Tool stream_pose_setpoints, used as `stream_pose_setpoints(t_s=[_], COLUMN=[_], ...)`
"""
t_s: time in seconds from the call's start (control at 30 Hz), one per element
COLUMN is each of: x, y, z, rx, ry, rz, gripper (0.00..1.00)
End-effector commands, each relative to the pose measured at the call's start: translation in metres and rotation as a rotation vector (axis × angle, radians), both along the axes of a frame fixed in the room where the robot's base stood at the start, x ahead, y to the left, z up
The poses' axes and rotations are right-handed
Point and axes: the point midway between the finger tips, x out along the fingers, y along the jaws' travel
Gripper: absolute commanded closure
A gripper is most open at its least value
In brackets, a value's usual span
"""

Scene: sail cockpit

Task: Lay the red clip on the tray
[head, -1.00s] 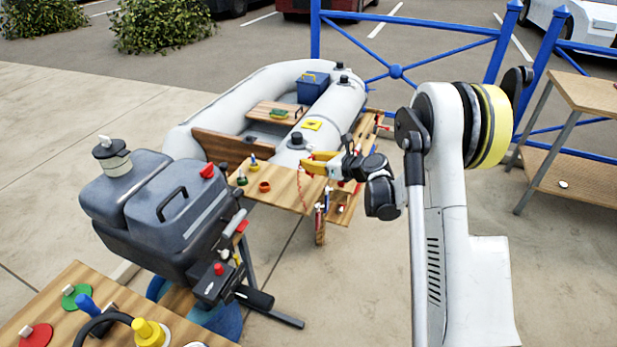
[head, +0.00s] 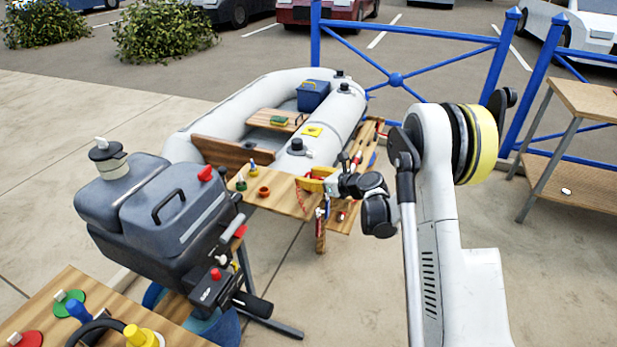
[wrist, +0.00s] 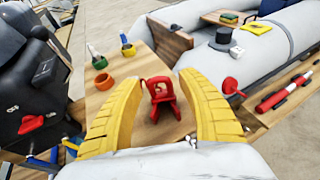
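A red clip (wrist: 163,97) shows in the wrist view on the wooden board (wrist: 140,62), between the two yellow fingers of my gripper (wrist: 165,85). The fingers stand wide apart, with a gap on each side of the clip. Whether the clip touches the board is hard to judge. In the head view my gripper (head: 311,183) is over the right end of the board, and I cannot make out the clip there. A long wooden tray-like shelf (wrist: 256,112) with a red cylinder lies to the right; I cannot tell for sure that it is the tray.
An orange ring (wrist: 103,81) and small green and yellow bottles stand on the board's left. A grey inflatable boat (head: 325,125) lies behind. A dark outboard motor (head: 160,215) stands at left. Another red piece (wrist: 231,86) is right of my fingers.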

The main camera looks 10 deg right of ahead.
Motion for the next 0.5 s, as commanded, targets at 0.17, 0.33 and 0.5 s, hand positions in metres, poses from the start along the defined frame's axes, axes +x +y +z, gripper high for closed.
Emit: stream_pose_setpoints(t_s=[0.17, 0.33, 0.5], x=[0.000, -0.007, -0.035], y=[0.000, -0.006, -0.024], z=[0.000, 0.008, 0.022], rx=[0.000, 0.000, 0.001], ry=[0.000, 0.000, -0.001], rz=[0.000, -0.002, -0.004], gripper=[0.53, 0.53, 0.53])
